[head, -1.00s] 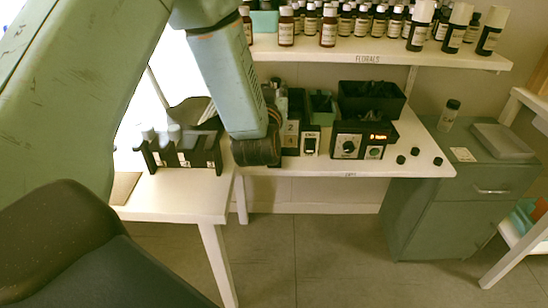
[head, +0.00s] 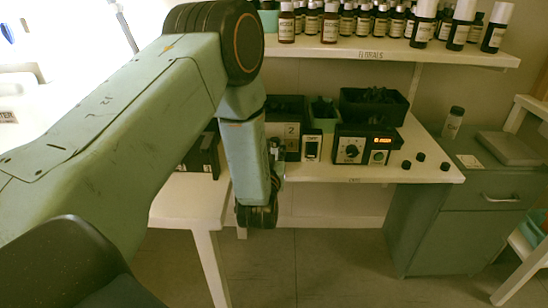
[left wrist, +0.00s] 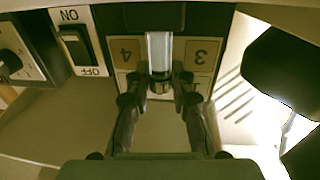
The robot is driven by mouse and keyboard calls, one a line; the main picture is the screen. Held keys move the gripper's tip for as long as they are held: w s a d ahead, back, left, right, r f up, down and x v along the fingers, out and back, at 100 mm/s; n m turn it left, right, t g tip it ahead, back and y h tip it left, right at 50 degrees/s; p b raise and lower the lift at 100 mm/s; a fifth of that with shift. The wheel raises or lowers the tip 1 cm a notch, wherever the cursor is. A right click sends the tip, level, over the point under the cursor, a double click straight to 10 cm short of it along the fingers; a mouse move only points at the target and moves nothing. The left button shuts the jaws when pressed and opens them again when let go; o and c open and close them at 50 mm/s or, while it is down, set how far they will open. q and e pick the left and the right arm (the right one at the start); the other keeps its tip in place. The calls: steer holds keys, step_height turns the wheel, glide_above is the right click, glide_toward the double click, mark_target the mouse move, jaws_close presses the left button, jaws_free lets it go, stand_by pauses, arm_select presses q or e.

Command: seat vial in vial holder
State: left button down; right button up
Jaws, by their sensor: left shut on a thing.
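A clear vial (left wrist: 159,50) with a dark end shows between the fingertips of my left gripper (left wrist: 160,86) in the left wrist view. The gripper is shut on it near the dark end. The vial is in front of the dark vial holder (left wrist: 206,20), between its upside-down labels 4 and 3. I cannot tell whether it touches the holder or is inside it. The vial is not clear there. My right gripper is not in view.
A switch box (head: 312,146) and a control box with a lit display (head: 364,146) stand right of the holder. Several black caps (head: 420,157) lie on the white bench (head: 400,176). A black rack (head: 203,154) is partly behind my arm. Bottles line the shelf above.

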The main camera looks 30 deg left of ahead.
arm_select(q)
steer(key=shift+f, duration=0.9)
steer(key=shift+f, duration=0.15)
steer(key=c, duration=1.2)
jaws_free()
steer(key=shift+o, duration=0.2)
